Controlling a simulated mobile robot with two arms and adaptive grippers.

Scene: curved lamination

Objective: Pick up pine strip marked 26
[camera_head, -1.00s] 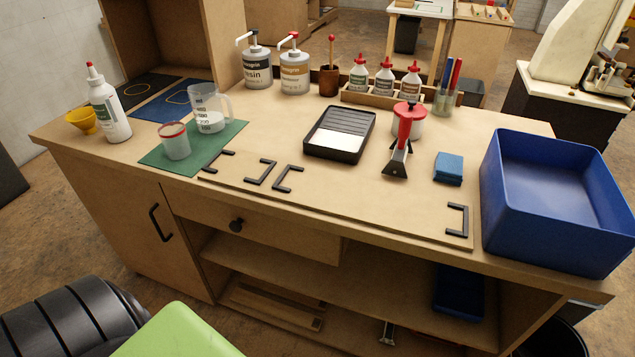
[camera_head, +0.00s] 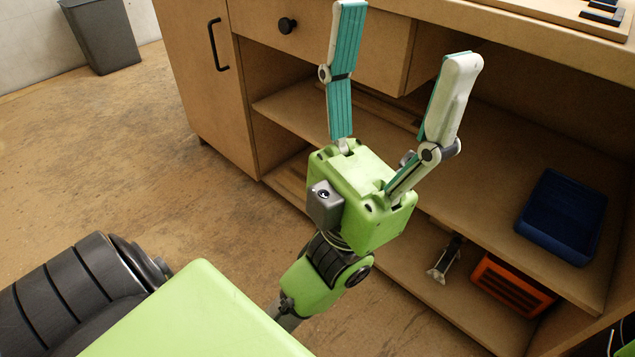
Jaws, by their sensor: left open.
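My left gripper (camera_head: 405,33) is open and empty, its two long teal-lined fingers spread and pointing up in front of the workbench's open shelves. Thin pale wood strips lie low in the bench's shelf space (camera_head: 291,181), partly hidden behind the gripper. No number can be read on them, so I cannot tell which is marked 26. The gripper is apart from them. My right gripper is not in view.
The upper shelf (camera_head: 480,170) holds a blue tray (camera_head: 562,217). Below are an orange slotted box (camera_head: 512,285) and a small metal tool (camera_head: 445,260). A drawer (camera_head: 315,35) and a cupboard door (camera_head: 195,60) are shut. Floor at left is clear, with a grey bin (camera_head: 102,35) behind.

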